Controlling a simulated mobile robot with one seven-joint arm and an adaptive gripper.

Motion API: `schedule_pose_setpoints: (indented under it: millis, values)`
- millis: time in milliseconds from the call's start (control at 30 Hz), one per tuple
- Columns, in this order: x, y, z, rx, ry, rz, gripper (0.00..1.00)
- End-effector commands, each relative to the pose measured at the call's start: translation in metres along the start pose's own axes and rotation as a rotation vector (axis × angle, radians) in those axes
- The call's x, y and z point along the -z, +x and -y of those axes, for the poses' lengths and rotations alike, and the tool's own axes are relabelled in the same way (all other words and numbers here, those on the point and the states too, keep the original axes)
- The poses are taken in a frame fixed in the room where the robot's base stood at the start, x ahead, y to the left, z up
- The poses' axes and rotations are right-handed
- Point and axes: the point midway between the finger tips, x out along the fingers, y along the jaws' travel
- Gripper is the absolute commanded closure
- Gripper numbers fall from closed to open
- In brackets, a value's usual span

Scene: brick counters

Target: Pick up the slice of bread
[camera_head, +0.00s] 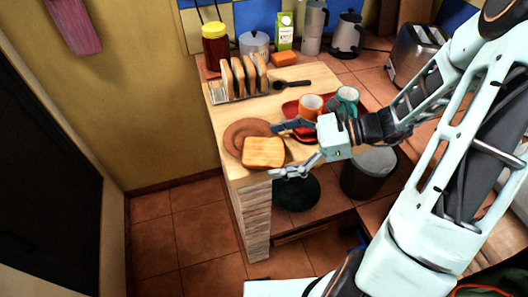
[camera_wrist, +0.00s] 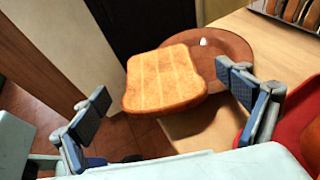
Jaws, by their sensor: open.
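A golden slice of bread (camera_head: 264,152) lies on a round brown plate (camera_head: 235,136) near the front left corner of the wooden counter, partly over the plate's rim. In the wrist view the slice (camera_wrist: 163,80) sits ahead of and between my fingers, and the plate (camera_wrist: 226,52) shows behind it. My gripper (camera_head: 290,150) is open and empty, just to the right of the slice. The wrist view shows its two pads spread wide apart (camera_wrist: 168,105), with no contact on the bread that I can see.
A toast rack (camera_head: 240,80) with several bread slices stands behind the plate. An orange mug (camera_head: 311,106) and a teal mug (camera_head: 347,99) are on a red tray behind my gripper. A jar (camera_head: 215,47), kettle (camera_head: 347,36) and toaster (camera_head: 414,50) stand at the back. The floor left of the counter is clear.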

Motion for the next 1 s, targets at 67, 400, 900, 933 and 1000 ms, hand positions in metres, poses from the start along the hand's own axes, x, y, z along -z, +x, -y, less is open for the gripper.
schedule_pose_setpoints:
  millis: [67,400,900,933,1000]
  values:
    - [0.0002,0.0015,0.0,0.0,0.0,-0.001,0.07]
    - [0.0001,0.0011,0.0,0.0,-0.001,-0.001,0.26]
    - [-0.0016,0.0002,0.0001,0.0,-0.001,-0.001,0.53]
    - [-0.0026,-0.0002,0.0001,0.0,-0.002,-0.001,0.53]
    - [-0.0063,-0.0019,0.0003,0.0,-0.003,-0.001,0.53]
